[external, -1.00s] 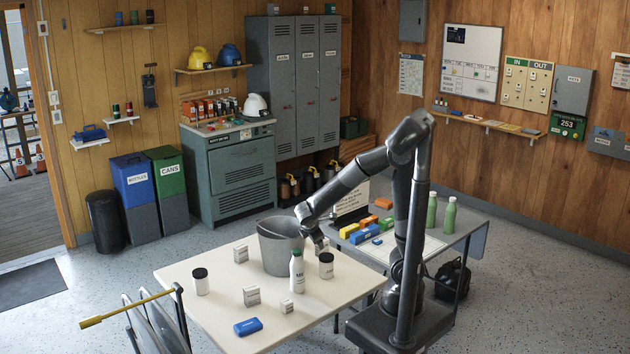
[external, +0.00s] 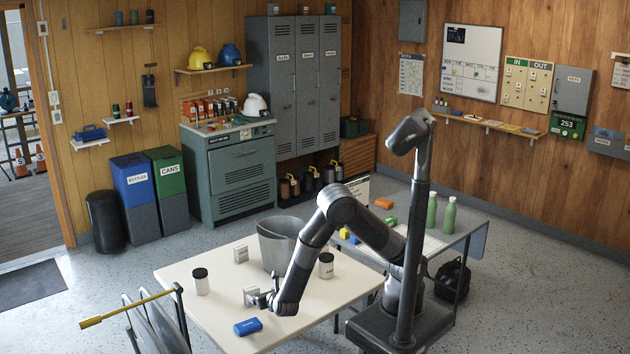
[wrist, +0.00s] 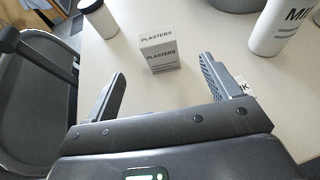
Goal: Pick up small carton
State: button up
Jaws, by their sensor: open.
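A white carton lettered PLASTERS (wrist: 160,52) stands upright on the pale table, straight ahead of my gripper (wrist: 163,78) in the wrist view. It also shows in the external view (external: 250,290), just left of my gripper (external: 259,299). My gripper is open, low over the table, its fingers pointing toward this carton, with a finger on either side of the gap and nothing held. A smaller white carton (wrist: 243,86) with a letter K showing is mostly hidden behind my right finger in the wrist view. My arm hides it in the external view. Another white carton (external: 240,254) stands farther back.
A blue case (external: 248,327) lies near the front edge. A grey bucket (external: 272,248), a dark-lidded white jar (external: 200,284) and another jar (external: 326,267) stand around. A white bottle (wrist: 282,25) stands at the right in the wrist view. A chair (wrist: 35,90) adjoins the table's left edge.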

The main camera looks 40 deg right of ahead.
aim_at(252, 289)
jog(key=x, duration=1)
jog(key=shift+w+a+r, duration=0.15)
jog(key=c, duration=1.1)
